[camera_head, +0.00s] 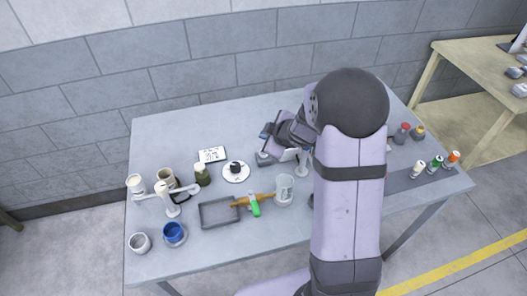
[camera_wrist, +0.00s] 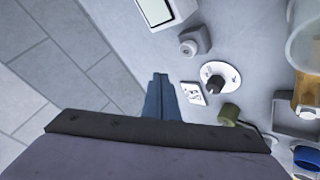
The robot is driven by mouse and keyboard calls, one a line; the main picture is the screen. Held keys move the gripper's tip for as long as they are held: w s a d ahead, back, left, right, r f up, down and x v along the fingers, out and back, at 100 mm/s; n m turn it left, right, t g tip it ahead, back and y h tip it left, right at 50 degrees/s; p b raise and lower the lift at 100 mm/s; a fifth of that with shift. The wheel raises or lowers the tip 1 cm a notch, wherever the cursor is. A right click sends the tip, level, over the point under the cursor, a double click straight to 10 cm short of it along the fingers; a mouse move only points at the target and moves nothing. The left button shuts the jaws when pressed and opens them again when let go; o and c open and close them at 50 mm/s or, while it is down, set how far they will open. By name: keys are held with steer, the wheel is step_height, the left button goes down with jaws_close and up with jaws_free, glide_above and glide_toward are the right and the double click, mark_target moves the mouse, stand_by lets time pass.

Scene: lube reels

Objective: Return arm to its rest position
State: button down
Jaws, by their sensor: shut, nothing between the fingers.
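My gripper (camera_head: 267,133) is above the back middle of the grey table (camera_head: 180,125), with my arm reaching up the right of centre in the head view. In the wrist view, its blue fingers (camera_wrist: 160,80) are together and nothing shows between them. The fingers appear near the table's back edge, left of a small white card (camera_wrist: 193,92) and a white round plate (camera_wrist: 234,74) with a dark knob-like piece on it. My arm hides part of the table's right half in the head view.
A dark tray frame (camera_head: 219,225), clear jar (camera_head: 284,191), blue cup (camera_head: 174,231) and white mug (camera_head: 139,242) stand front left. Several small bottles, including an orange-capped one (camera_head: 453,159), stand at right. A grey brick wall (camera_head: 180,70) rises behind.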

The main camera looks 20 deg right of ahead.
stand_by(0.4)
steer(key=s+a+m+g+h, duration=0.2)
steer(key=s+m+g, duration=0.7)
steer(key=s, duration=2.1)
steer(key=shift+s+a+r+m, duration=0.4)
steer(key=shift+a+m, duration=0.5)
steer(key=shift+m, duration=0.3)
steer(key=c, duration=2.4)
jaws_free()
steer(key=shift+c, duration=0.2)
